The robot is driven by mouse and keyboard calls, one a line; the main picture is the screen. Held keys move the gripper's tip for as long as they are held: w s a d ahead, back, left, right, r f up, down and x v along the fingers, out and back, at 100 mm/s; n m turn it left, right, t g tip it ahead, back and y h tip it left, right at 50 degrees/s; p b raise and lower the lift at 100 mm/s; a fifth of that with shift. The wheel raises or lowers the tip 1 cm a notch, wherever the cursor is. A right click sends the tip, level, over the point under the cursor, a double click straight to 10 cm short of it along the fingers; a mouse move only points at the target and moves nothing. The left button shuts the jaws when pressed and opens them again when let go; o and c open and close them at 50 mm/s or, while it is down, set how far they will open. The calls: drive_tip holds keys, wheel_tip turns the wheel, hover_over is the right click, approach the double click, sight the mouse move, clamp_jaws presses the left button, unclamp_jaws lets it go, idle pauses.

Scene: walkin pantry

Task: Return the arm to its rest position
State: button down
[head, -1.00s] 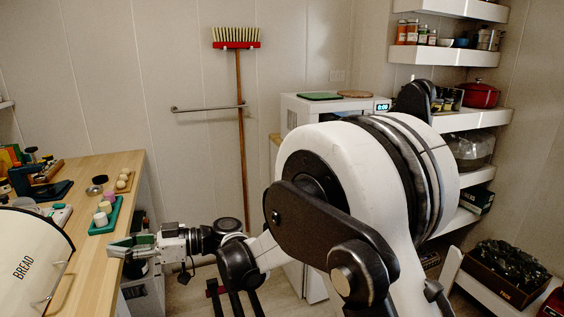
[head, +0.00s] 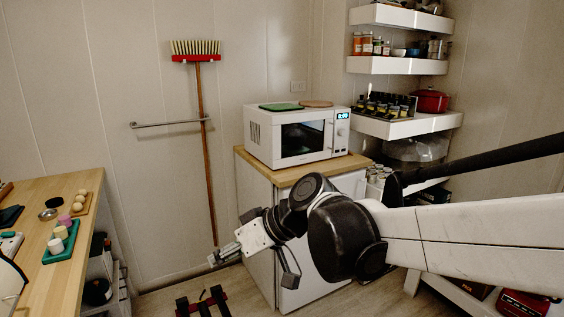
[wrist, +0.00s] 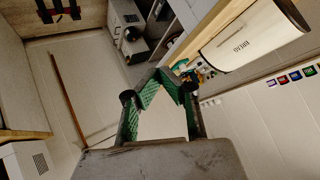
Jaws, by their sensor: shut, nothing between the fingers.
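My gripper (head: 224,254) is at the end of my white and black arm, in front of the microwave cabinet's left side. It points left and slightly down and is in free air. In the wrist view its green-padded fingers (wrist: 160,80) are brought together at the tips, with nothing held between them. My arm reaches in from the right edge of the head view, past the front of the cabinet.
A white microwave (head: 298,140) stands on the wooden-topped cabinet (head: 290,175). A broom (head: 203,140) hangs on the back wall. A wooden counter (head: 40,212) with a green tray (head: 62,241) is at left. White shelves (head: 405,125) are at right.

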drive_tip(key=s+d+f+m+t+h, duration=0.1)
drive_tip(key=s+d+m+h, duration=0.2)
drive_tip(key=d, duration=0.7)
drive_tip(key=s+d+f+m+t+h, duration=0.2)
drive_tip(key=s+d+m+h, duration=0.1)
drive_tip(key=d, duration=0.8)
drive_tip(key=s+d+f+m+t+h, duration=0.1)
drive_tip(key=s+d+m+h, duration=0.3)
drive_tip(key=d, duration=0.7)
drive_tip(key=shift+s+d+f+m+t+p, duration=0.25)
drive_tip(key=shift+s+t+p, duration=0.25)
drive_tip(key=shift+s, duration=0.5)
drive_tip(key=shift+a, duration=0.25)
